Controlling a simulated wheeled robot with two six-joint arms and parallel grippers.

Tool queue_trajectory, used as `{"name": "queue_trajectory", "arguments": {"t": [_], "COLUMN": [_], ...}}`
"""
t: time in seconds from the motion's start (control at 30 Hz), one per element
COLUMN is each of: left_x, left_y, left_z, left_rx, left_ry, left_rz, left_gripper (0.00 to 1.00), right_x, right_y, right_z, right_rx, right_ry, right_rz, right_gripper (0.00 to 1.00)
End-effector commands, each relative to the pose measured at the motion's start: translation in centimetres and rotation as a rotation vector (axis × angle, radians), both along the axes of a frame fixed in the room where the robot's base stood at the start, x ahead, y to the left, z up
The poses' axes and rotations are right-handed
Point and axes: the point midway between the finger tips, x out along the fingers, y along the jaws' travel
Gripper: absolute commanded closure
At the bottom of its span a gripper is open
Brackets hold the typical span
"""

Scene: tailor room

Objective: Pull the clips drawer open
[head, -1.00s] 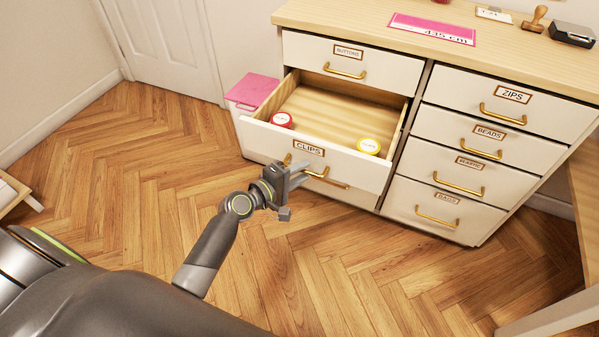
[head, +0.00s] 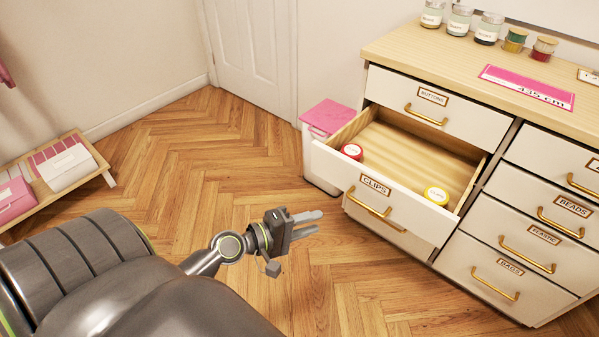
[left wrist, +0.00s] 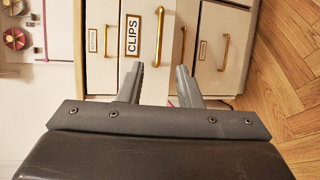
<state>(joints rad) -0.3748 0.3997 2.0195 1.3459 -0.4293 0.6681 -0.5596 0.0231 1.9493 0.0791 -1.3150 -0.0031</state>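The white clips drawer (head: 358,180) stands pulled out of the cabinet in the head view, its wooden inside showing. My left gripper (head: 318,222) is open and empty, in front of the drawer and apart from the handle. In the left wrist view, the handle (left wrist: 159,38) shows beyond the gap between the parted fingers (left wrist: 160,68). My right gripper is not in view.
Closed drawers surround it: buttons (head: 470,110) above, beads (head: 545,210), elastic (head: 520,245) and bags (head: 530,290) at right. A white bin with a pink lid (head: 328,116) stands left of the cabinet. A low wooden rack (head: 90,150) is far left. The floor between is clear.

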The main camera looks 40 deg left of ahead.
Motion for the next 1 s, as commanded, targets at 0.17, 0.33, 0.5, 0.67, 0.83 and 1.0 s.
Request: {"name": "queue_trajectory", "arguments": {"t": [0.17,0.33,0.5,0.67,0.83,1.0], "left_x": [-1.7,-2.2,-2.2,-2.2,-2.2,-2.9], "left_y": [0.9,1.0,1.0,1.0,1.0,0.3], "left_z": [0.2,0.5,0.5,0.5,0.5,-1.2], "left_rx": [0.004,0.002,0.001,0.001,0.002,0.093], "left_ry": [0.001,-0.001,0.0,0.0,-0.001,0.019], "left_rz": [0.0,0.0,0.001,0.001,0.001,-0.036], "left_gripper": [0.68,0.68,0.68,0.68,0.68,0.68], "right_x": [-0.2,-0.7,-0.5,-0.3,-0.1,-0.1], "right_y": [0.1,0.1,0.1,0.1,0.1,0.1], "right_z": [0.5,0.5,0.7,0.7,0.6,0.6], "right_rx": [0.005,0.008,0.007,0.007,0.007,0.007], "right_ry": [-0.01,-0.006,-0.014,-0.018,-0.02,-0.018], "right_rz": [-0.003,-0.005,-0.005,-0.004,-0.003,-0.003], "right_gripper": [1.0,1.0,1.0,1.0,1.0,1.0]}}
